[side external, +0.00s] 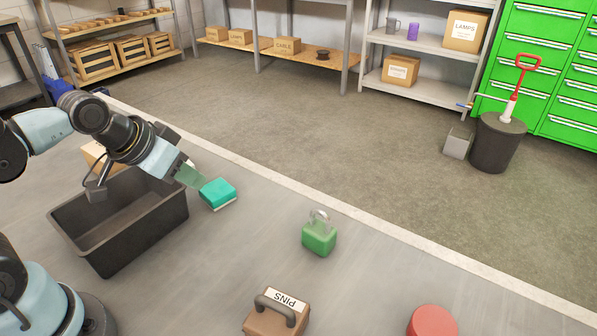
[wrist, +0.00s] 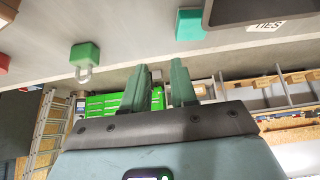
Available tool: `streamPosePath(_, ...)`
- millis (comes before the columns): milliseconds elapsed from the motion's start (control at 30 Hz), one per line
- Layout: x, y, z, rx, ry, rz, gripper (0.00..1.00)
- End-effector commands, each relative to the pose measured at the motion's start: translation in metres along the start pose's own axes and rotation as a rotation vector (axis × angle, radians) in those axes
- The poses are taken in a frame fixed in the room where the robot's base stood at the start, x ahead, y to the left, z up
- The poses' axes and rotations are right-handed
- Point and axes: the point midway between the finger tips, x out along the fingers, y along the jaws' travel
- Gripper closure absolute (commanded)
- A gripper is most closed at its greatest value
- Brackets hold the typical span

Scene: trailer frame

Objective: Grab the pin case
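The pin case (side external: 268,322) is a brown box with a dark carry handle and a white PINS label. It stands on the grey table at the bottom of the side view, partly cut off by the frame. A brown corner at the top left of the wrist view (wrist: 8,12) seems to be part of it. My gripper (side external: 190,175) is far off at the upper left, above the table between the black bin and the teal block. In the wrist view its two green fingers (wrist: 163,85) stand apart with nothing visible between them.
The teal block (side external: 218,192) lies close by my gripper. The black bin (side external: 150,232) stands left of it. A green padlock (side external: 319,238) stands mid-table, and a red round object (side external: 432,321) sits at the bottom right. Bare table lies between these things.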

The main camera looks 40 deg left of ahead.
Motion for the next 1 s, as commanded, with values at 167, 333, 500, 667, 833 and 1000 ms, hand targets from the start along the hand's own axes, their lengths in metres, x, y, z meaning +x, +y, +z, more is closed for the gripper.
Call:
streamPosePath(167, 0.008, 0.021, 0.003, 0.056, -0.139, 0.127, 0.73)
streamPosePath(333, 0.015, 0.055, 0.007, 0.162, -0.292, 0.353, 0.73)
streamPosePath(500, 0.016, 0.086, 0.009, 0.292, -0.391, 0.621, 0.73)
streamPosePath(667, 0.013, 0.109, 0.008, 0.429, -0.423, 0.899, 0.73)
streamPosePath(833, 0.009, 0.121, 0.009, 0.559, -0.403, 1.151, 0.73)
streamPosePath(1000, 0.006, 0.124, 0.011, 0.629, -0.374, 1.285, 0.73)
